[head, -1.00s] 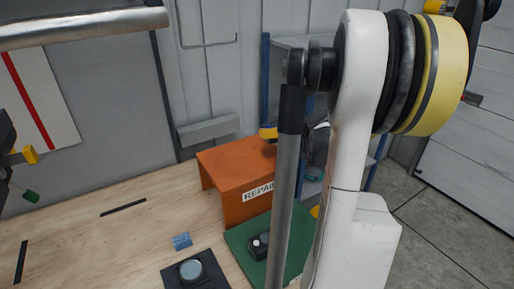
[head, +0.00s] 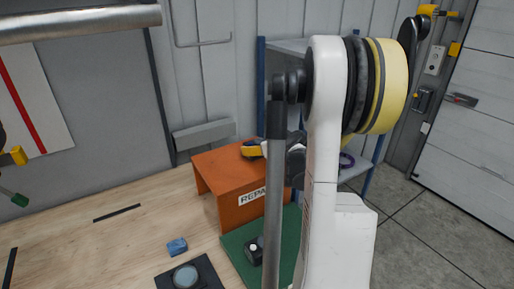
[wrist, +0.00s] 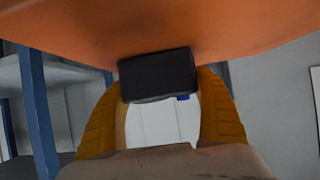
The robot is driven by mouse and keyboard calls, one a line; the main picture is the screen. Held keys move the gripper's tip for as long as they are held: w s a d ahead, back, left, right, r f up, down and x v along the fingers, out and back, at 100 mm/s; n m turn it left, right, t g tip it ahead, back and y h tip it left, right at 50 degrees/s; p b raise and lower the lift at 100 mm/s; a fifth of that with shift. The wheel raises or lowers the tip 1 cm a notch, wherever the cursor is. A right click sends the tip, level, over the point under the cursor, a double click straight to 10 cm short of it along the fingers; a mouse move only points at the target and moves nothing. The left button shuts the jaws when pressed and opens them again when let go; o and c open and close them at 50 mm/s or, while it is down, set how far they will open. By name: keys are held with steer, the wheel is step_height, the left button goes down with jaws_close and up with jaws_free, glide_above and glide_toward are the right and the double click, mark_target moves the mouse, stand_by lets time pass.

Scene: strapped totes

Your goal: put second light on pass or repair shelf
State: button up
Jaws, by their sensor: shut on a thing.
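The orange repair shelf (head: 222,172) stands on the bench, with part of its label hidden behind my arm. My gripper (head: 251,151) reaches over its top from the right; its yellow fingers are partly hidden in the head view. In the wrist view, my gripper (wrist: 160,82) is shut on a black block-like light (wrist: 157,75) right against the orange surface; whether it touches is unclear. Another dark light (head: 254,249) with a pale round front sits on a green surface (head: 236,240) in front of the orange shelf. No pass label shows.
A black square pad (head: 207,272) with a grey-blue disc and a blue block (head: 177,246) lie on the wooden bench (head: 120,255). A blue-posted rack (head: 374,165) stands behind my arm. The bench's left part is mostly clear.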

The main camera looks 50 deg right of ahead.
steer(key=o, duration=1.4)
steer(key=shift+f, duration=0.1)
steer(key=shift+o, duration=0.2)
steer(key=shift+r, duration=0.25)
steer(key=p+v, duration=0.2)
steer(key=v, duration=1)
steer(key=shift+p, duration=0.3)
steer(key=w+a+r+n+g+y, duration=0.1)
steer(key=w+a+n+g+y, duration=0.2)
steer(key=a, duration=2.3)
steer(key=s+a+g, duration=0.1)
steer(key=s+a, duration=0.3)
steer(key=a, duration=0.3)
steer(key=s+a, duration=0.5)
steer(key=a, duration=0.3)
steer(key=shift+f+n+g+y, duration=0.15)
steer(key=shift+n+g+y, duration=0.15)
steer(key=shift+g+y, duration=0.1)
